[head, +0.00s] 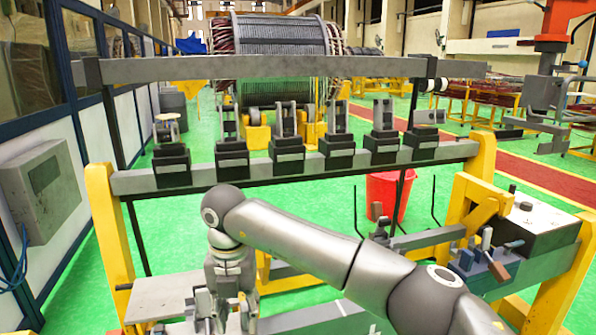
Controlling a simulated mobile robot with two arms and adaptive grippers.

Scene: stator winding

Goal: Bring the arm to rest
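My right arm (300,235) comes in from the lower right and reaches across to the middle left. Its elbow-like grey joint (222,205) is the highest point, and the wrist hangs down from it. My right gripper (226,312) points down at the bottom of the picture, over or close to a grey metal plate (165,297). Its fingertips blend with the metal parts there, so I cannot tell whether it is open or holds anything. My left arm and gripper are not in view.
A yellow-legged frame carries a grey crossbar (418,153) with several black clamp blocks (232,160) and an upper beam (290,67). A red bin (388,195) stands behind on green floor.

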